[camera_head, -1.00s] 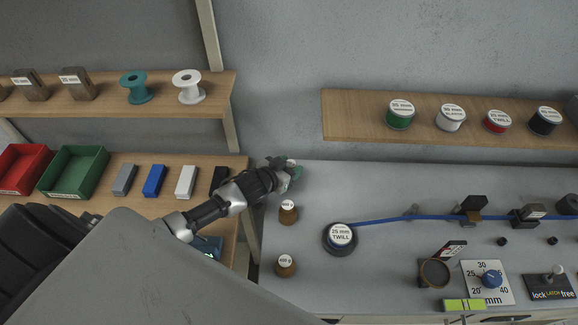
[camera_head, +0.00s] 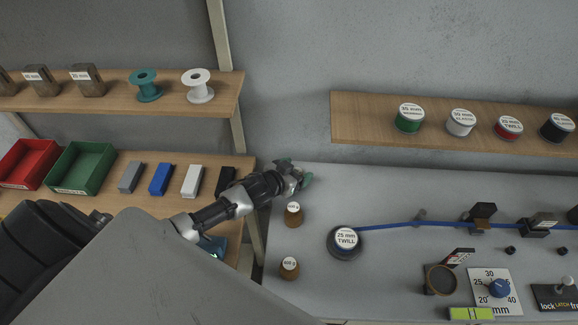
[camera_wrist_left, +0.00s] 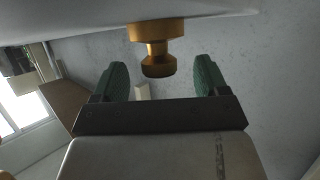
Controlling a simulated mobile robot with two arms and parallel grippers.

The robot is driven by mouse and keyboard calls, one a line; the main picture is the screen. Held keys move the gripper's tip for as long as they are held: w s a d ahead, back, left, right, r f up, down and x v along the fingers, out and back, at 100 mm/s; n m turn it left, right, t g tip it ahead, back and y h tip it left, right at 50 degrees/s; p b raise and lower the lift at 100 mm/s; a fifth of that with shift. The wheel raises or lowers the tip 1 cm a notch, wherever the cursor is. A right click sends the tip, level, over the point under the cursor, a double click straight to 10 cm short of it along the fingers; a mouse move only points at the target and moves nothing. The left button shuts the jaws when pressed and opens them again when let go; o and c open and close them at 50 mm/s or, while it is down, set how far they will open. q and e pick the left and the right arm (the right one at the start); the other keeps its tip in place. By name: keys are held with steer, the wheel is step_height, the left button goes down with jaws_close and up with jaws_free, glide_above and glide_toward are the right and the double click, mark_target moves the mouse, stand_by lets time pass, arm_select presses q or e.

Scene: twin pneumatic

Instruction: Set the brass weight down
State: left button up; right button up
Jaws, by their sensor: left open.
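My left gripper (camera_head: 303,178) is at the back left corner of the grey bench. Its green fingers are apart and empty in the left wrist view (camera_wrist_left: 160,82). In that view a brass weight (camera_wrist_left: 158,42) shows upside down against the pale surface, with its knob toward the gap between the fingers. No finger seems to touch it. In the head view one brass weight (camera_head: 293,216) stands upright just in front of the gripper. A second one, labelled 400 g (camera_head: 289,269), stands nearer. I cannot tell which one the wrist view shows. My right gripper is out of view.
A 25 mm TWILL spool (camera_head: 344,243) with blue ribbon stands right of the weights. A gauge plate (camera_head: 493,292) and a round dark-rimmed holder (camera_head: 440,279) lie further right. A wooden shelf (camera_head: 350,122) with several spools hangs behind. The back middle of the bench (camera_head: 370,190) is clear.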

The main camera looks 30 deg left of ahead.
arm_select(q)
steer(key=shift+r+p, duration=0.4)
steer(key=shift+r, duration=0.3)
steer(key=b+v, duration=0.1)
steer(key=v, duration=1.1)
steer(key=shift+f+b, duration=0.2)
steer(key=shift+b, duration=0.2)
